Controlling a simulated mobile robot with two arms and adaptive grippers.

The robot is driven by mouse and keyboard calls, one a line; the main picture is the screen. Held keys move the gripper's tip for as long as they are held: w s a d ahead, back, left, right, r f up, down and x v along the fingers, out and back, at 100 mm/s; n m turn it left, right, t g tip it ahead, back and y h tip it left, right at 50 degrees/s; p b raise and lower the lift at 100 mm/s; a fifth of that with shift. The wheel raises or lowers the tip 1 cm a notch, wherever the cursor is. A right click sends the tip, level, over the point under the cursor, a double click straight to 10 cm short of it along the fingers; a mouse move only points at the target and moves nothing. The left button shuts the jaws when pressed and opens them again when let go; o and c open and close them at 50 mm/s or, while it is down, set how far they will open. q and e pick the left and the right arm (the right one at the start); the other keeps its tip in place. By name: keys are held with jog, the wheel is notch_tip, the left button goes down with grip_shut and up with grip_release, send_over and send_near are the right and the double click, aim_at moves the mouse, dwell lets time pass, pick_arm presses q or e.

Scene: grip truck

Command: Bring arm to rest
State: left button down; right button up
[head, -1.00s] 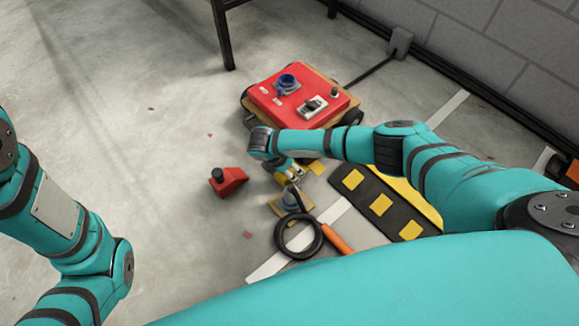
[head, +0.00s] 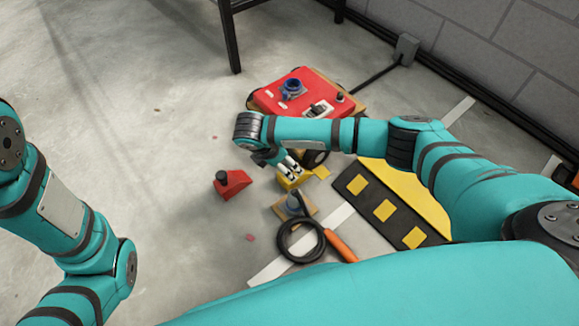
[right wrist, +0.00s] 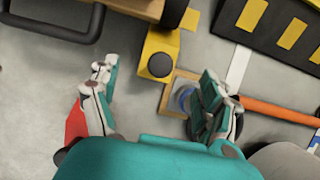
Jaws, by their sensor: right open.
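My right arm crosses the head view from the right, with its wrist bent down in front of the red-topped wheeled truck (head: 285,100). The right gripper (head: 289,164) points down above a small yellow block. In the right wrist view its fingers (right wrist: 158,85) are wide apart with nothing between them. The yellow block with a black round top (right wrist: 160,65) shows beyond the fingertips, apart from them. My left arm hangs at the left edge of the head view; its gripper is out of frame.
A red wedge with a black knob (head: 232,183) lies on the floor. A wooden block with a grey-blue top (head: 296,205), a black ring with orange handle (head: 342,247) and a black-and-yellow ramp (head: 360,190) are near. A dark table leg (head: 231,40) stands behind. Floor at left is clear.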

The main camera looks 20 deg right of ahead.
jog(key=shift+v, duration=1.25)
